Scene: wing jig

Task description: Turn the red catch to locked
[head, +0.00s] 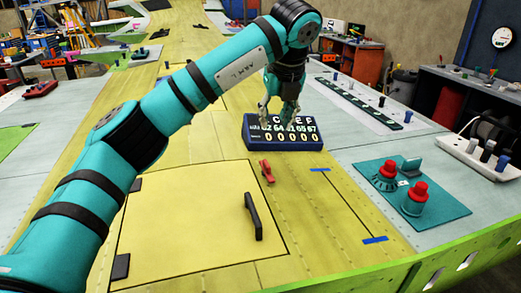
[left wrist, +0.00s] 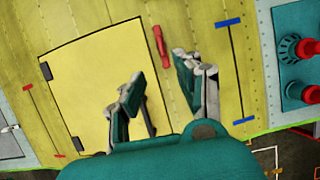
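The red catch (head: 266,170) sits on the yellow skin at the edge of a square yellow hatch panel (head: 185,215), near its upper right corner in the head view. In the left wrist view the catch (left wrist: 160,45) lies beyond the fingertips, roughly lengthwise along the panel edge. My right gripper does not show.
A black handle (head: 252,216) stands up from the hatch. The blue counter box (head: 283,134) is close to the left gripper. A teal plate (head: 446,211) with red knobs lies to the right. The yellow surface around the catch is clear.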

